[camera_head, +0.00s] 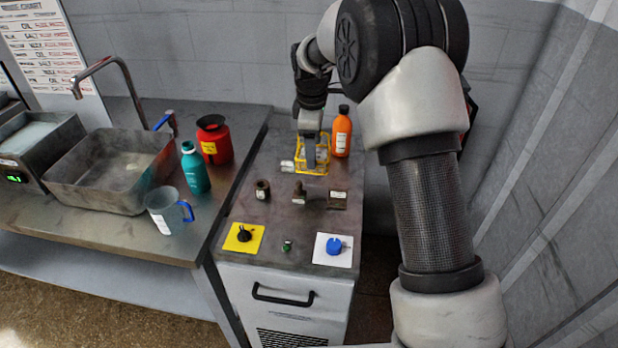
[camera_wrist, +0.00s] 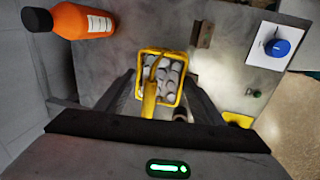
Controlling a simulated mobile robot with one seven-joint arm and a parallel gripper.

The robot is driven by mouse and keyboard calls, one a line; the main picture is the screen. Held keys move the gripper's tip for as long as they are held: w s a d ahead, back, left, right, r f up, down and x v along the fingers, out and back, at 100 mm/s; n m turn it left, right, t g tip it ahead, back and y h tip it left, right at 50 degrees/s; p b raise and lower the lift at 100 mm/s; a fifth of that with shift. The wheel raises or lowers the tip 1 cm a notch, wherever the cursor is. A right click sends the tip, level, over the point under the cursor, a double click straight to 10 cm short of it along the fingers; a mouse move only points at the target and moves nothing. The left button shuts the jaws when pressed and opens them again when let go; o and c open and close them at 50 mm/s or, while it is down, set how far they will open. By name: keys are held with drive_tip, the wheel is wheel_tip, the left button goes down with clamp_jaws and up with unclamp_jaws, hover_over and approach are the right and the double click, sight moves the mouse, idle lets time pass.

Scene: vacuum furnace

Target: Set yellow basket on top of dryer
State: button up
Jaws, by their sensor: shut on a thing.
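The yellow basket (camera_head: 314,173) is at the back of the metal-topped cabinet (camera_head: 330,228), beside an orange bottle. My gripper (camera_head: 310,150) reaches down from behind and is shut on the basket's upright handle. In the wrist view, the basket (camera_wrist: 183,71) is full of small grey cylindrical pieces, and its handle lies between my fingers (camera_wrist: 152,92). The basket looks level, over or on the cabinet top; I cannot tell whether it touches. No label marks the dryer; the cabinet has a front handle and vent slots.
The orange bottle (camera_head: 342,133) stands close right of the basket. Small dark fittings (camera_head: 299,192), a yellow-plate knob (camera_head: 243,237) and a blue knob (camera_head: 334,245) are nearer the front. Left, a bench holds a sink (camera_head: 110,178), red container (camera_head: 214,140), teal bottle (camera_head: 195,170) and jug (camera_head: 165,210).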

drive_tip(key=shift+f, duration=3.55)
drive_tip(key=shift+f, duration=0.1)
drive_tip(key=o, duration=1.5)
drive_tip(key=shift+c, duration=0.2)
